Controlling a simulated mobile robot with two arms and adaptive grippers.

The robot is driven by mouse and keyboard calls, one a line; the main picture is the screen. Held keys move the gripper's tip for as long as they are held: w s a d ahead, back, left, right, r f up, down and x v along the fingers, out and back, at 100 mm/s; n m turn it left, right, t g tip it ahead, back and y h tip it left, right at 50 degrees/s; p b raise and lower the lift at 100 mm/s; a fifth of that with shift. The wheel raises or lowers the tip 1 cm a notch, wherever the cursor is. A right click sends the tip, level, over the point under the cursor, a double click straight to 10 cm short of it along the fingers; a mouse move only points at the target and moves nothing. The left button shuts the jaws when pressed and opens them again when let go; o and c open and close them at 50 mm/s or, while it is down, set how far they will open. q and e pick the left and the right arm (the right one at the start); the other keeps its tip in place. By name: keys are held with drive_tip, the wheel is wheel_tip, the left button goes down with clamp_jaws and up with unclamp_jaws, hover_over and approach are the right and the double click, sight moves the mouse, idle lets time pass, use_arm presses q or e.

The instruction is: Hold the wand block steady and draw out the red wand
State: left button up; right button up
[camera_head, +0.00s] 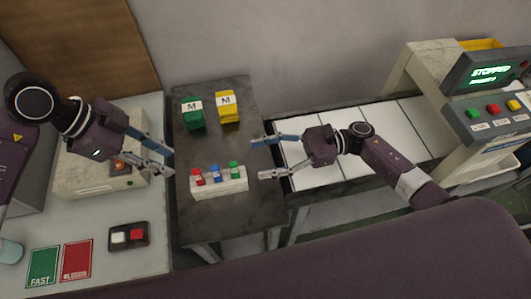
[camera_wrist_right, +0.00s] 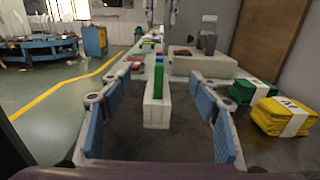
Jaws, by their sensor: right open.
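The white wand block (camera_head: 222,188) stands near the front of the dark table. The red wand (camera_head: 197,177) stands upright at its left end, the blue wand (camera_head: 215,172) in the middle and the green wand (camera_head: 234,170) at the right. My left gripper (camera_head: 172,163) is open and empty, left of the block near the red wand. My right gripper (camera_head: 257,159) is open and empty, right of the block.
Green socks (camera_head: 193,120) and yellow socks (camera_head: 228,112) with M bands lie at the table's back. A conveyor (camera_head: 375,130) with a "STOPPED" panel is right. A switch box (camera_head: 128,236), a green FAST card (camera_head: 43,267) and a red card (camera_head: 77,260) lie on the left counter.

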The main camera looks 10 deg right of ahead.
sight(243, 174)
wheel_tip(243, 174, down, 6)
drive_tip(key=shift+f, duration=0.25)
drive_tip(key=a, duration=0.6)
drive_tip(key=shift+a, duration=0.8)
